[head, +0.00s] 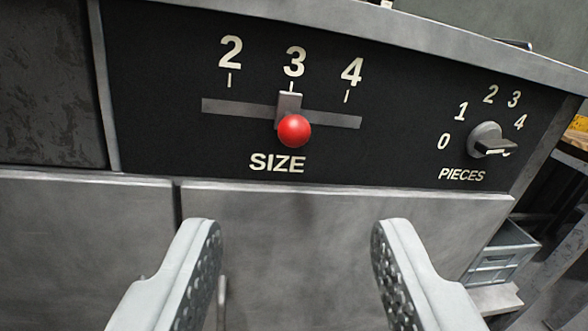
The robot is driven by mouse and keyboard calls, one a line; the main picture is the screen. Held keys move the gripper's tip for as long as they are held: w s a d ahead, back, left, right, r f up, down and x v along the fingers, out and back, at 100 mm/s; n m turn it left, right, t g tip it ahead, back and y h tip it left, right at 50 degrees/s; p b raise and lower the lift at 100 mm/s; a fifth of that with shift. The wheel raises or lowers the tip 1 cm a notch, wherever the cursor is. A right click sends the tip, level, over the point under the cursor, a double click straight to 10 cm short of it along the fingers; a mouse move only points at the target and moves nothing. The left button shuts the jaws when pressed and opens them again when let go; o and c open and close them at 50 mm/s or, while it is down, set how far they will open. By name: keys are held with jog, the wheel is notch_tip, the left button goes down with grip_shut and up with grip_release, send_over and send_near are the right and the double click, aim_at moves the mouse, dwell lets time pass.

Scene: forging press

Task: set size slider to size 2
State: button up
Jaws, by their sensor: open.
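The size slider has a red ball knob (294,131) on a grey block, sitting in a grey horizontal track (235,108). The block stands under the mark 3. The label 2 (231,53) is to the left and the label 4 (352,71) to the right. My gripper (297,228) is open and empty, its two fingers wide apart. The fingertips are lower in the picture than the red knob, which lies between them sideways. Nothing touches the knob.
A black panel (160,135) carries the slider and, at right, a PIECES rotary knob (489,140) with several number marks. Grey metal plates (300,205) lie below the panel. A grey crate (503,254) stands at lower right. The space around the slider knob is clear.

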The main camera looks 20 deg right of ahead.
aim_at(292, 135)
jog(key=w+d, duration=0.1)
jog(key=w, duration=0.5)
jog(key=w+d+f, duration=0.1)
jog(key=w, duration=0.4)
jog(key=w+d, duration=0.1)
jog(key=w, duration=0.5)
jog(key=shift+w+d+f, duration=0.2)
jog(key=shift+w+f, duration=0.15)
jog(key=shift+f, duration=0.05)
jog(key=shift+a, duration=0.1)
grip_shut()
